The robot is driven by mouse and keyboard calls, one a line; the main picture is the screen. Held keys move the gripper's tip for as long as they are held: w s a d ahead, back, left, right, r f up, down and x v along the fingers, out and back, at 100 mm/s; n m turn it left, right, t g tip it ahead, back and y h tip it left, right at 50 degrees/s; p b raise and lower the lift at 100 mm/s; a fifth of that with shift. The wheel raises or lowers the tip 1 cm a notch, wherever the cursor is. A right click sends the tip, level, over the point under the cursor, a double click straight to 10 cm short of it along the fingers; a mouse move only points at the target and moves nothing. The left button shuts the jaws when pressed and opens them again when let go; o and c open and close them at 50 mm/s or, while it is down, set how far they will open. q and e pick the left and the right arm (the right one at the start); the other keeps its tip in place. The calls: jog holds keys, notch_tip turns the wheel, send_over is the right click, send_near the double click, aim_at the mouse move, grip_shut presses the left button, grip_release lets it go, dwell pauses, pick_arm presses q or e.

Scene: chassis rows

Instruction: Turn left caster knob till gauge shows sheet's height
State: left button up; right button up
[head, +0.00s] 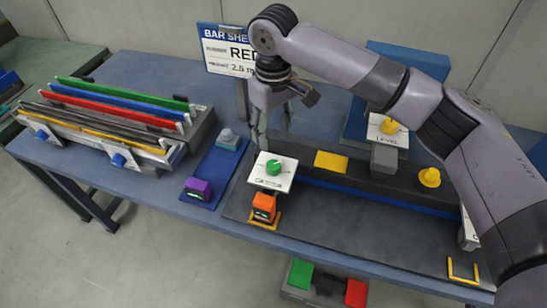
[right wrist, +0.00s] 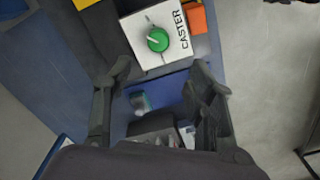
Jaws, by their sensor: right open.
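The green caster knob (head: 273,167) sits on a white plate marked CASTER at the left end of the dark chassis; it also shows in the right wrist view (right wrist: 158,39), with a pale pointer line. An orange gauge (head: 264,202) with a small dark display stands just in front of it; its reading is too small to tell. The sheet (head: 228,52) on a stand reads BAR SHEET, RED and seemingly a height of 2.5; its right side is hidden by my arm. My right gripper (head: 260,130) is open and empty, above and behind the knob, apart from it. My left gripper is out of view.
A purple gauge-like block (head: 198,188) lies on a blue mat (head: 212,172) left of the chassis. A rack of coloured bars (head: 120,115) fills the table's left. A LEVEL plate with a yellow knob (head: 389,126) and another yellow knob (head: 429,177) stand to the right.

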aim_at(274, 164)
notch_tip(274, 164, down, 12)
jog(key=shift+w+f+p, duration=0.15)
jog(key=shift+p, duration=0.8)
jog(key=c, duration=1.1)
jog(key=shift+c, duration=0.2)
